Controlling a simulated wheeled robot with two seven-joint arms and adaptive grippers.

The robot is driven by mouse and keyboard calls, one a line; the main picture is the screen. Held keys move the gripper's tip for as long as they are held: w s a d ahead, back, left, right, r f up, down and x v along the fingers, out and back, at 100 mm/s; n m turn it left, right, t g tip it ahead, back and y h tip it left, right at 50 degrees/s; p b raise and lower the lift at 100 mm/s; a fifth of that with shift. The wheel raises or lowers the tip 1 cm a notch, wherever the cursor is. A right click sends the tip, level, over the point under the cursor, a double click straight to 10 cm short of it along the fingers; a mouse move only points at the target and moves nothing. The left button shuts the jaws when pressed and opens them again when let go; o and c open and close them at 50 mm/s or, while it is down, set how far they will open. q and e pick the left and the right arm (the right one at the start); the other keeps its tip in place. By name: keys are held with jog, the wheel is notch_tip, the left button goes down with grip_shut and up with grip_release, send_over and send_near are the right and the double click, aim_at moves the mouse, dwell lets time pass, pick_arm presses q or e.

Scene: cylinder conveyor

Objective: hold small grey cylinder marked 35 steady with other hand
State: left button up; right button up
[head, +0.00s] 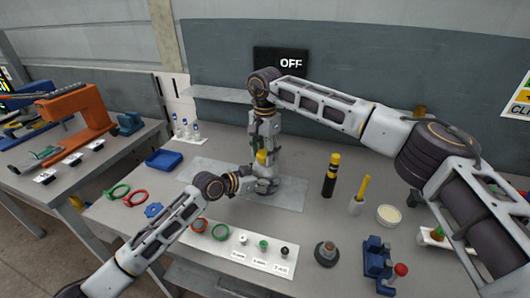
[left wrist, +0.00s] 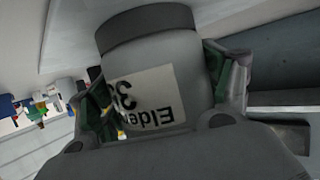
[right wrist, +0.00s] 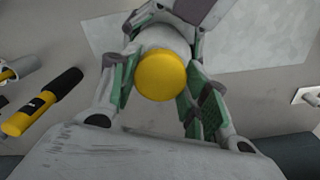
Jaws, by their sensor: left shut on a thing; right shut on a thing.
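The small grey cylinder (left wrist: 150,60) fills the left wrist view, its white label upside down and partly hidden, with a "3" readable. It appears to stand on the pale plate (head: 293,191). My left gripper (head: 266,184) comes from the left and is shut around its body; the fingers also show in the left wrist view (left wrist: 165,95). My right gripper (head: 262,155) points down from above. Its green pads (right wrist: 157,90) are shut on a round yellow top (right wrist: 161,75) above a pale grey body. I cannot tell whether this top is a separate piece.
A black and yellow cylinder (head: 331,176) and a grey holder with a yellow rod (head: 357,205) stand to the right. A blue tray (head: 164,160) sits at the left. A screen (head: 281,62) reads OFF.

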jog(key=n, duration=0.3)
jog(key=shift+n, duration=0.4)
jog(key=n, duration=0.3)
jog(key=shift+n, duration=0.4)
jog(key=n, duration=0.7)
jog(key=o, duration=1.1)
jog(key=shift+o, duration=0.2)
jog(key=shift+r, duration=0.1)
jog(key=shift+r, duration=2.2)
